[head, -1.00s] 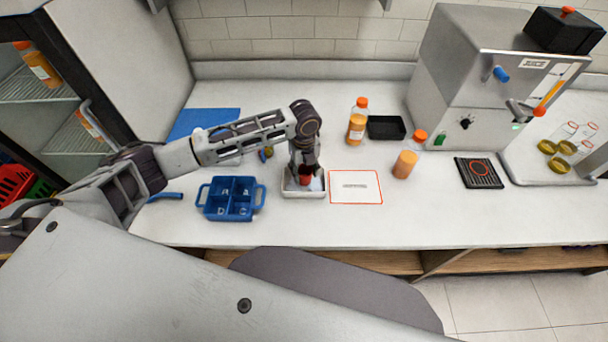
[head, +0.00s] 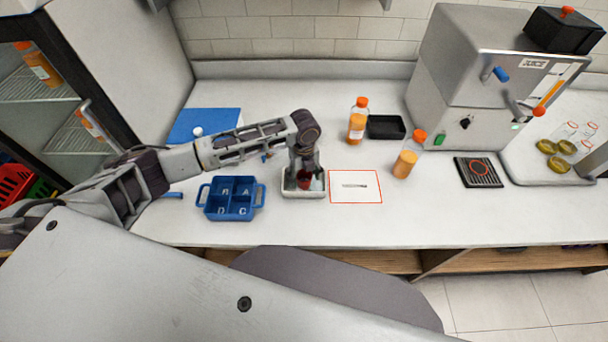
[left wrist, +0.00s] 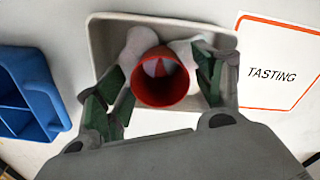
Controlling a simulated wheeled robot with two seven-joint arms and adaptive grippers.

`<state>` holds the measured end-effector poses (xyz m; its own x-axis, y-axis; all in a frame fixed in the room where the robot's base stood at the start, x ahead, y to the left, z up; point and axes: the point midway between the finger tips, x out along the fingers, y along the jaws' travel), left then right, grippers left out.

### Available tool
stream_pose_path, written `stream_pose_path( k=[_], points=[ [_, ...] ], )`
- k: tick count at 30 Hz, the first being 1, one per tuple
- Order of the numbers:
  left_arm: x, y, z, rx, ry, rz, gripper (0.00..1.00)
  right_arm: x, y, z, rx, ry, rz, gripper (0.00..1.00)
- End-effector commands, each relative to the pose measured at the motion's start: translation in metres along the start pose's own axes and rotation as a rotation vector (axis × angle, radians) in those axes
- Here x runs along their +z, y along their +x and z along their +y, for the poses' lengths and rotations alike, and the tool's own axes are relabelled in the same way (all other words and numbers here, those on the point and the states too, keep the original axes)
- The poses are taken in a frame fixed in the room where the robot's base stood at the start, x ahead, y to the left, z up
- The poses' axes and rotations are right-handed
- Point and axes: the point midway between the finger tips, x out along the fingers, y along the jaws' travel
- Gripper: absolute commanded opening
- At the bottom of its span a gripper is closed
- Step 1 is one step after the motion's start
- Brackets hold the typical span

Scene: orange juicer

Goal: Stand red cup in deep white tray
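The red cup (head: 305,181) stands in the deep white tray (head: 290,194), roughly upright. In the left wrist view the cup (left wrist: 160,98) shows its open mouth to the camera, inside the walls of the tray (left wrist: 97,35). My left gripper (head: 304,164) points down over the tray. In the left wrist view its fingers (left wrist: 158,72) are spread on either side of the cup, with what looks like a small gap at each side. The cup's base is hidden from both views. My right gripper is not in view.
A blue divided caddy (head: 231,212) stands just left of the tray. A red-bordered tasting card (head: 355,192) lies just right. Orange bottles (head: 356,124), a black tray (head: 386,127) and the juicer (head: 462,90) stand farther right. The counter front is clear.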

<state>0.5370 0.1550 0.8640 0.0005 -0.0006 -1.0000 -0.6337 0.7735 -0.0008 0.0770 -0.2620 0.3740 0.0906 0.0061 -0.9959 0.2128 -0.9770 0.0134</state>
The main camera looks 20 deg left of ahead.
Motion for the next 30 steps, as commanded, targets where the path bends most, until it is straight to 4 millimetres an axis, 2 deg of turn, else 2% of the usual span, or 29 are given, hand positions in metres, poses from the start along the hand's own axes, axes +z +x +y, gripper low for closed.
stream_pose_path(
  k=[14,20,30],
  points=[
    [0.0,-0.007,0.0,0.0,0.0,0.0,0.69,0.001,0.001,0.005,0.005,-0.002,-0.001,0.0],
    [0.0,-0.026,0.0,-0.001,0.001,0.0,0.69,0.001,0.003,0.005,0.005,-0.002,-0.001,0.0],
    [0.001,-0.076,-0.001,-0.002,0.0,-0.002,0.69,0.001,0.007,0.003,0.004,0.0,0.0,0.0]
  ],
)
